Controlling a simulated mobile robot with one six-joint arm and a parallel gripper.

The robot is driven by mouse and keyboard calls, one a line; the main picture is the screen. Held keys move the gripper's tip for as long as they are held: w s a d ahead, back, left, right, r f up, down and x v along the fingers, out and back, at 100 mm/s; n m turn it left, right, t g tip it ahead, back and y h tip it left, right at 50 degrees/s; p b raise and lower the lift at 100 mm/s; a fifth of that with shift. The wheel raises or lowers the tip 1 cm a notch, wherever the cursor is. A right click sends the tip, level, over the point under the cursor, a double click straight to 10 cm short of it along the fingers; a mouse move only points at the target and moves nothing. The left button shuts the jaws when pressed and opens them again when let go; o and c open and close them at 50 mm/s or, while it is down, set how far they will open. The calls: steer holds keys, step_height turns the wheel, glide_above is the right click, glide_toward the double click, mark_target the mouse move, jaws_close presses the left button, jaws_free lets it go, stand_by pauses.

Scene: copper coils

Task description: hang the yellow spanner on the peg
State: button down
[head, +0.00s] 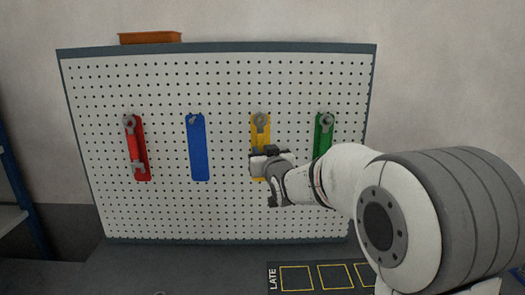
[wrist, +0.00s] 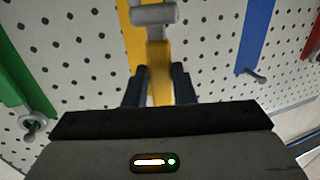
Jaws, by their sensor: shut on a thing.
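The yellow spanner has a grey ring end (head: 260,119) at the top of the yellow painted strip (head: 266,174) on the pegboard. My gripper (head: 262,160) is shut on its yellow handle, in front of the strip. In the wrist view the yellow handle (wrist: 158,80) runs between my two dark fingers (wrist: 158,88), and the spanner's grey lower end (wrist: 154,14) shows beyond them. The ring end is hidden in the wrist view. The head view shows the ring in line with the yellow strip's peg place, but I cannot tell whether it is around the peg.
A red spanner (head: 132,145) hangs on the left and a green one (head: 324,133) on the right of the pegboard (head: 225,95). The blue strip (head: 198,150) has a bare peg (wrist: 256,76). A dark bench with yellow squares (head: 297,278) lies below.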

steer(key=shift+w+f, duration=0.2)
steer(key=shift+w, duration=0.7)
steer(key=shift+w+f, duration=0.2)
steer(key=shift+w, duration=0.65)
steer(key=shift+w+f, duration=0.2)
steer(key=shift+w, duration=0.7)
steer(key=c, duration=1.1)
jaws_free()
steer(key=shift+s, duration=0.1)
